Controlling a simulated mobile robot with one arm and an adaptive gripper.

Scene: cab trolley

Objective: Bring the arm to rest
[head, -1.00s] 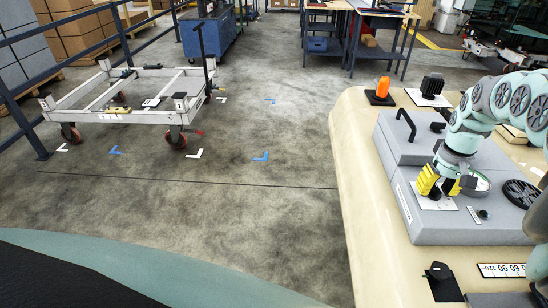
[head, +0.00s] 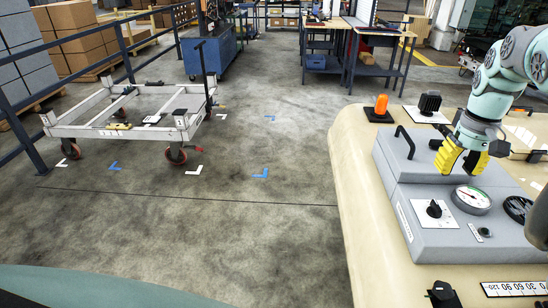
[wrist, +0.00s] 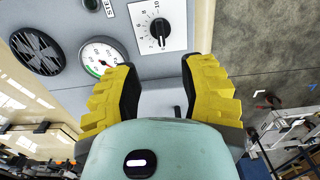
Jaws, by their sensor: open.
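My gripper (head: 461,160) has yellow fingers and hangs above the grey control box (head: 400,150) in the head view. It is open and empty, clear of the box top as far as I can tell. In the wrist view, my gripper (wrist: 158,85) shows its two yellow fingers spread apart. Beyond them lie a black rotary knob (wrist: 160,28) on a white numbered plate and a round gauge (wrist: 97,55). The knob (head: 434,209) and gauge (head: 472,200) also show in the head view, uncovered.
A white trolley (head: 125,132) stands on the floor at left, with open floor between.

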